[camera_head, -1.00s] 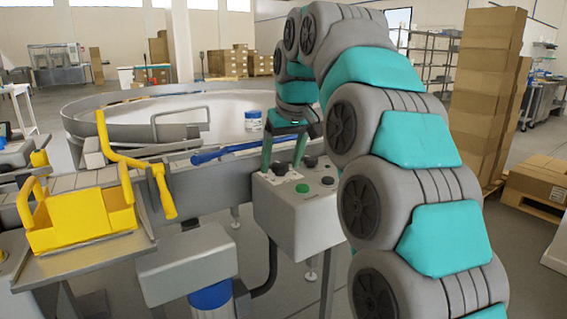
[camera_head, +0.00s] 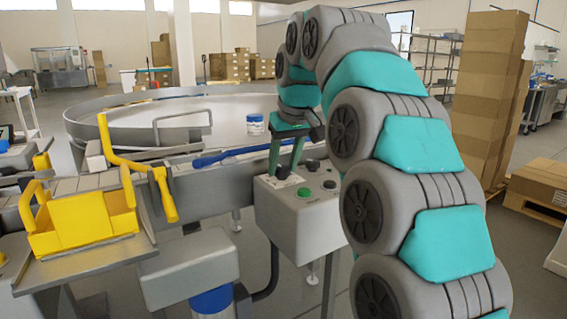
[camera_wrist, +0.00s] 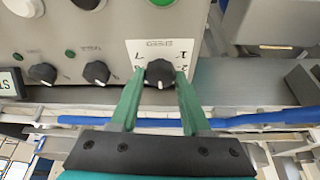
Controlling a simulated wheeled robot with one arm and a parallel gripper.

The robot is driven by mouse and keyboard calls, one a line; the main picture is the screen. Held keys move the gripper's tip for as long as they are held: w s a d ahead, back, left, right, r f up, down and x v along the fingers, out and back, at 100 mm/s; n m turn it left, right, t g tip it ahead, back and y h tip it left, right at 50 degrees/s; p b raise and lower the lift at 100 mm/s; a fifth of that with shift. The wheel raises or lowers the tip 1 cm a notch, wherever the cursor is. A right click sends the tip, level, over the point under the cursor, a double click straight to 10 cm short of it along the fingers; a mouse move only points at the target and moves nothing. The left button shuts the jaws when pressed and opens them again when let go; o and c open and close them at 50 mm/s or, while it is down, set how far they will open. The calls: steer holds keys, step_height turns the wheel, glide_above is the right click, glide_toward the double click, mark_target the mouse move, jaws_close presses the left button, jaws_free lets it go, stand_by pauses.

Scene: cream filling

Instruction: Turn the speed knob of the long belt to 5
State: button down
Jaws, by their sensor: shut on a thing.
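A grey control box (camera_head: 298,222) carries several dark knobs and a green button (camera_head: 304,192). My gripper (camera_head: 283,170) points down at the knob at the box's left back. In the wrist view my gripper (camera_wrist: 160,75) has one green finger on each side of a black knob (camera_wrist: 159,71) and is shut on it. This knob sits on a white label (camera_wrist: 135,52) with a printed scale, seen upside down. A 7 and a 1 seem legible; the numbers beside the fingers are partly hidden. I cannot tell which number the knob points to.
Two more black knobs (camera_wrist: 43,73) (camera_wrist: 97,72) stand to the left in the wrist view. A blue bar (camera_head: 225,153) runs behind the box. A yellow holder (camera_head: 80,217) stands at left, and a jar (camera_head: 255,124) sits behind.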

steer(key=shift+m, duration=0.3)
steer(key=m+h, duration=0.1)
steer(key=m, duration=0.1)
steer(key=shift+m, duration=0.3)
steer(key=shift+a+m+h, duration=0.15)
steer(key=shift+m+h, duration=0.35)
steer(key=shift+m, duration=0.65)
steer(key=shift+a+m+h, duration=0.15)
steer(key=shift+m+h, duration=0.35)
steer(key=shift+m, duration=0.65)
steer(key=shift+c, duration=1.8)
jaws_free()
